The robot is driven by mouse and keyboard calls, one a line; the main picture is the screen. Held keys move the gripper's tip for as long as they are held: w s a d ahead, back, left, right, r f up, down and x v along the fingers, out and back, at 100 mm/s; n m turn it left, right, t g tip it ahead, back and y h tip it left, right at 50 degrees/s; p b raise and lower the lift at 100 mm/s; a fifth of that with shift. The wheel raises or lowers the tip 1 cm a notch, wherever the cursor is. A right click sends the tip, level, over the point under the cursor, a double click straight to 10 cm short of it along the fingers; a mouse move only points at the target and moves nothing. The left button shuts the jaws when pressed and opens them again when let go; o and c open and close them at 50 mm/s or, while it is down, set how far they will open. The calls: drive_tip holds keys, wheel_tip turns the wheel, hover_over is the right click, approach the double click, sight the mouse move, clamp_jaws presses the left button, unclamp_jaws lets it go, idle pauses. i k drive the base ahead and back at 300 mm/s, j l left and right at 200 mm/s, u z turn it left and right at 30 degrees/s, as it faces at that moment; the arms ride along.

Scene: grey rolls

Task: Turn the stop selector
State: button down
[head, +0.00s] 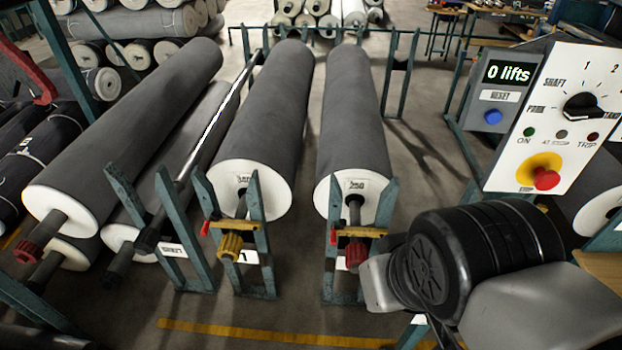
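The stop selector (581,106) is a black rotary knob on the white control panel (548,135) at the upper right. Labels around it read SHAFT, PARK, 1 and 2, with another label cut by the right edge. I cannot tell for sure which mark the knob points to. Below it are lamps marked ON and TRIP with a middle lamp between them, and a red button (546,178) on a yellow base. My arm's black joint and grey link are at the lower right, below the panel. My gripper is not in view.
A grey box (502,92) left of the panel shows "0 lifts" and has a blue RESET button (492,117). Large grey rolls (262,125) rest on teal stands (253,240). A yellow floor line (270,334) crosses the front. Open floor lies beyond the right roll (352,115).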

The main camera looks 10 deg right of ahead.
sight(581, 106)
drive_tip(key=z, duration=1.45)
